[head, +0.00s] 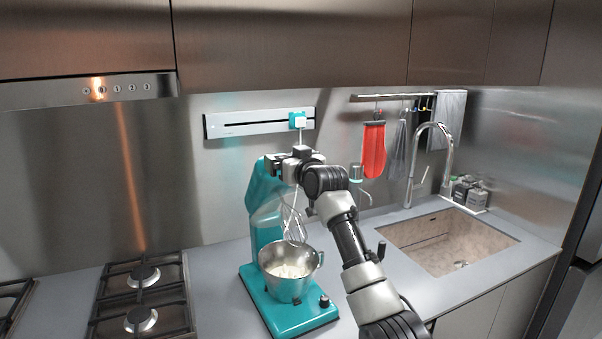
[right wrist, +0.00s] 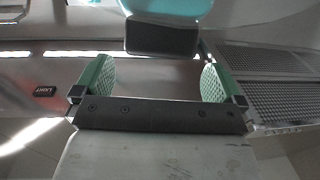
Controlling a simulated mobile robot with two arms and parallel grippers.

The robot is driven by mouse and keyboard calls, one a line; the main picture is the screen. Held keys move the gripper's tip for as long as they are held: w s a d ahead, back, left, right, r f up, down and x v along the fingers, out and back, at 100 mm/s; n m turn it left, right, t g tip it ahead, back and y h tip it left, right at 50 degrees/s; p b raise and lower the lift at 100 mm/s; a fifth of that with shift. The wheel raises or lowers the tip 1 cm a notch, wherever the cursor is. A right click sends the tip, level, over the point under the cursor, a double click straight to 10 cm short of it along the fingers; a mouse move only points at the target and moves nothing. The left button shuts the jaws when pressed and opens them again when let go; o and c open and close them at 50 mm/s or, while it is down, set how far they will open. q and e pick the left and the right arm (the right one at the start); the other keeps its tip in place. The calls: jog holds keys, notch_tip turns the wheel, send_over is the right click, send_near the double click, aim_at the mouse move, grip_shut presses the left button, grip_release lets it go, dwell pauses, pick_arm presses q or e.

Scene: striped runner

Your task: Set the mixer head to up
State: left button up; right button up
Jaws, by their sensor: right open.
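The teal stand mixer (head: 262,215) stands on the counter. Its head looks tilted up, with the whisk (head: 294,222) hanging at a slant above the steel bowl (head: 288,282), which holds something pale. My right gripper (head: 287,162) is at the top of the mixer and hides much of the head. In the right wrist view the right gripper (right wrist: 156,80) is open, its green pads wide apart with nothing between them. A teal surface with a dark block, likely part of the mixer, lies just beyond the fingers. I cannot tell whether they touch. My left gripper is not in view.
A gas hob (head: 142,295) is left of the mixer and a sink (head: 445,240) with a tall tap is at the right. A wall rail (head: 240,124) is behind the mixer. A red mitt (head: 374,150) hangs at the back right. Upper cabinets hang above.

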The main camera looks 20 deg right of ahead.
jog(key=s+b, duration=0.2)
jog(key=s, duration=0.4)
jog(key=shift+s+d, duration=0.4)
